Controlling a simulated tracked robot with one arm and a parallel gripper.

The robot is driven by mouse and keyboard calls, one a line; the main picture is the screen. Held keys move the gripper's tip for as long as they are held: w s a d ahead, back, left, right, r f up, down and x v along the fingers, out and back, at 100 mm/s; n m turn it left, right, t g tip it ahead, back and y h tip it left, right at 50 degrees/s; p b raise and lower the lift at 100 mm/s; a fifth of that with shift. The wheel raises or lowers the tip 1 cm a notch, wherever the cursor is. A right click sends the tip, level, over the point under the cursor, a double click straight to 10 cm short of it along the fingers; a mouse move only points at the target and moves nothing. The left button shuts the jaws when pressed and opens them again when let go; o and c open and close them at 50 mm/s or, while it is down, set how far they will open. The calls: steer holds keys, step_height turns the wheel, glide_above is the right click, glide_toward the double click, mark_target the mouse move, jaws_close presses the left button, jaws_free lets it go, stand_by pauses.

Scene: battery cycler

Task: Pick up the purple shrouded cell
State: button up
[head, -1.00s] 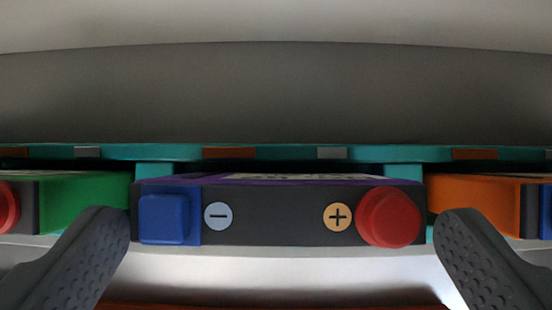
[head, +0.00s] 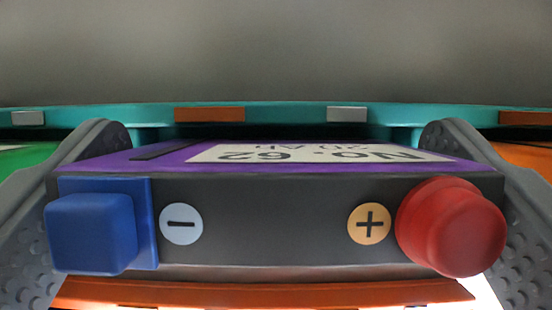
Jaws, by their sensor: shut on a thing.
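The purple cell (head: 172,155) fills the middle of the head view, its dark end face (head: 275,225) toward me. A blue square terminal with a minus mark is on the left and a red round terminal with a plus mark is on the right. A white label on its purple top reads "No. 62" upside down. My gripper (head: 276,140) has one finger along each side of the cell and is shut on it. The cell's far end and underside are hidden.
A green cell (head: 14,158) stands at the left and an orange cell (head: 526,156) at the right, close beside my fingers. A teal rail (head: 290,116) with orange and grey patches runs behind. An orange strip (head: 270,293) lies below.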

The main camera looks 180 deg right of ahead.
mark_target(276, 232)
steer(key=shift+r, duration=1.6)
steer(key=shift+s+r, duration=0.1)
steer(key=shift+r, duration=0.1)
steer(key=s+a+r+b, duration=0.1)
steer(key=s, duration=1.4)
steer(key=shift+s+a+r, duration=0.2)
steer(key=shift+s+r, duration=0.05)
steer(key=shift+s, duration=0.1)
steer(key=w+a+p, duration=0.3)
steer(key=a+p, duration=0.2)
steer(key=p, duration=0.3)
steer(key=shift+a+f+b, duration=0.2)
steer(key=shift+f+b, duration=0.5)
steer(key=shift+f, duration=1.9)
steer(key=shift+b, duration=0.55)
steer(key=shift+f+b, duration=0.55)
steer(key=shift+f, duration=0.8)
